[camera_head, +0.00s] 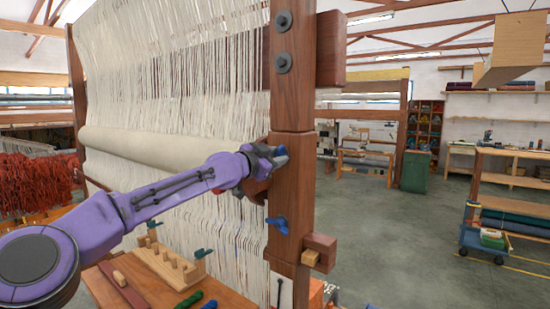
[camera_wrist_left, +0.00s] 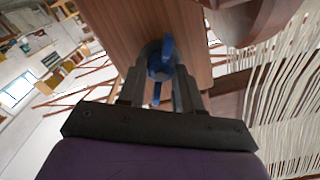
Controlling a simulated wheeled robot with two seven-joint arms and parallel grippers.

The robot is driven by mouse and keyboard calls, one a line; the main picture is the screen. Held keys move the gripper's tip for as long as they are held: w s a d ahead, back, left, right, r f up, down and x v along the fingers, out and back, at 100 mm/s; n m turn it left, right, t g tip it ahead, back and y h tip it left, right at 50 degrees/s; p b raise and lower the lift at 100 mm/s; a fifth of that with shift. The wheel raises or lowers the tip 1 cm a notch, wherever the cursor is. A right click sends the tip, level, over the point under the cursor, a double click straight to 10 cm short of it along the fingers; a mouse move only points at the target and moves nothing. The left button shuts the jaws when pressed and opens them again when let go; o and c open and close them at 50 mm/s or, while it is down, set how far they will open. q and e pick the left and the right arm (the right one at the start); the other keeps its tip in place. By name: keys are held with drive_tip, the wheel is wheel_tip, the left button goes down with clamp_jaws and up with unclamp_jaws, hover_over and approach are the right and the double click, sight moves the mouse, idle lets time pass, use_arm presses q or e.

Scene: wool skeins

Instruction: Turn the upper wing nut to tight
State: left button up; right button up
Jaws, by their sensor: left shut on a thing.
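The upper wing nut (camera_wrist_left: 160,66) is blue and sits on the brown wooden post (camera_head: 292,130) of the loom. In the head view a little of its blue (camera_head: 281,155) shows past my left gripper (camera_head: 268,163). In the left wrist view it lies between the two fingers of the left gripper (camera_wrist_left: 161,75), which is shut on it. One wing points up and the other down in that picture. The lower wing nut (camera_head: 278,225) is blue too, on the same post below, with nothing touching it. My right gripper is in neither view.
Pale warp threads (camera_head: 175,70) and a cloth roll (camera_head: 165,147) stretch left of the post. A wooden block (camera_head: 320,245) juts from the post low on the right. A bench with a pegged wooden rack (camera_head: 170,265) stands below my left arm.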

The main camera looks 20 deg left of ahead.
use_arm(q)
drive_tip(key=o, duration=1)
drive_tip(key=b+v, duration=0.6)
drive_tip(key=v, duration=0.4)
drive_tip(key=shift+s, duration=0.25)
